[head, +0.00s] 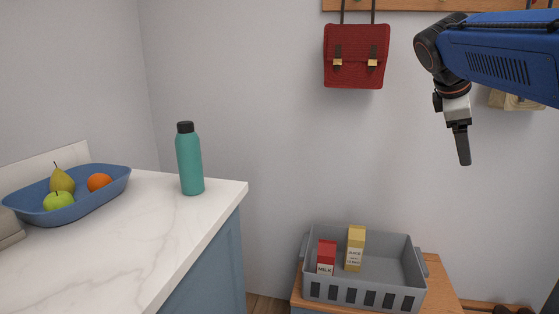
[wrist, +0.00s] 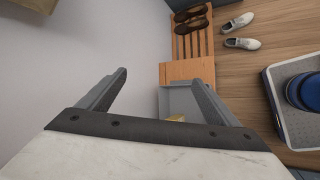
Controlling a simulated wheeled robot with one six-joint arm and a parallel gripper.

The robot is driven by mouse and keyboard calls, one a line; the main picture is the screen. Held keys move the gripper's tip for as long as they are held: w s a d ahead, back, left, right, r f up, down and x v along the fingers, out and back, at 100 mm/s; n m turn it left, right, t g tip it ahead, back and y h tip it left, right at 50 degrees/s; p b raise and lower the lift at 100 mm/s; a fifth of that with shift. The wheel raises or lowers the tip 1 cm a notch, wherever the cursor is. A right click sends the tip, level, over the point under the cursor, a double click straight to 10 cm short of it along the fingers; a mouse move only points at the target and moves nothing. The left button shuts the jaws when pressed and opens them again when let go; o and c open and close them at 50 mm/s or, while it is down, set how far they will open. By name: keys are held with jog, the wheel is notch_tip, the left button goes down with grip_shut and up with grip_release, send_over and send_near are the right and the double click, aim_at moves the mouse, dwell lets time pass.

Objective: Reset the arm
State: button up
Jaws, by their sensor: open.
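My gripper (head: 462,160) hangs pointing down at the upper right of the head view, in front of the wall and well above the grey crate (head: 365,291). In the wrist view my gripper (wrist: 160,82) shows its two fingers spread wide apart, with nothing between them. The crate shows in part below the fingers in the wrist view (wrist: 176,102). It holds a red milk carton (head: 326,258) and a yellow carton (head: 355,249), both upright.
A red bag (head: 356,57) hangs from a wall rail (head: 420,5); a beige bag (head: 515,101) hangs behind my arm. A teal bottle (head: 189,160) and a blue fruit bowl (head: 90,204) stand on the white counter (head: 130,250). Brown shoes (wrist: 192,20) rest on a slatted bench (wrist: 200,42).

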jog(key=s+a+f+m+y, duration=0.2)
jog(key=s+a+f+m, duration=0.2)
jog(key=s+f, duration=0.4)
jog(key=s+a+f+m+y, duration=0.2)
jog(key=s+a+f+m, duration=0.2)
jog(key=f, duration=0.8)
jog(key=s+a+f+m+t+y, duration=0.1)
jog(key=s+a+f+m+y, duration=0.1)
jog(key=s+a+f, duration=0.5)
jog(key=s+f+m, duration=0.1)
jog(key=s+f, duration=0.3)
jog(key=s, duration=0.1)
jog(key=shift+s+m+y, duration=0.25)
jog(key=shift+m+y, duration=0.05)
jog(key=shift+m, duration=0.1)
